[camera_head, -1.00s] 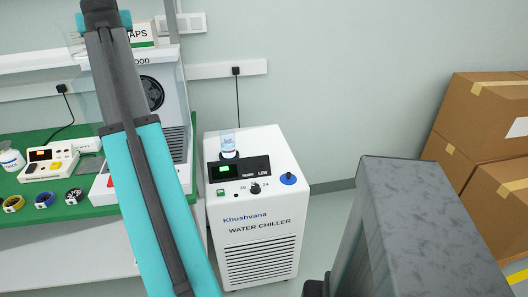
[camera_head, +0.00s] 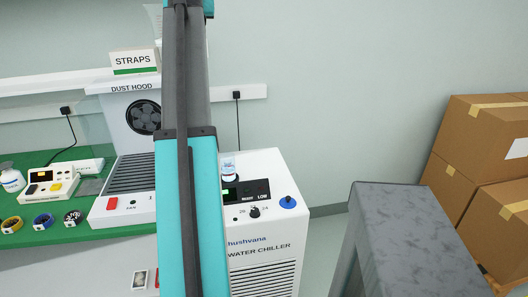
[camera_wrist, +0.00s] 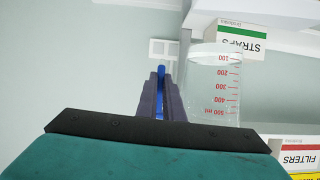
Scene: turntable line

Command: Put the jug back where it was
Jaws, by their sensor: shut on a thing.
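The jug (camera_wrist: 215,100) is clear, with a red scale marked in ml. It shows in the wrist view just right of my fingers. A blue strip, apparently its handle (camera_wrist: 160,100), sits between the two dark fingers of my gripper (camera_wrist: 160,85), which are shut on it. The wrist view appears upside down, with box labels inverted, so the jug seems roughly upright. I cannot make out the gripper or jug for certain in the head view, where my arm runs up past the top edge.
Cardboard boxes (camera_head: 480,150) are stacked at right.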

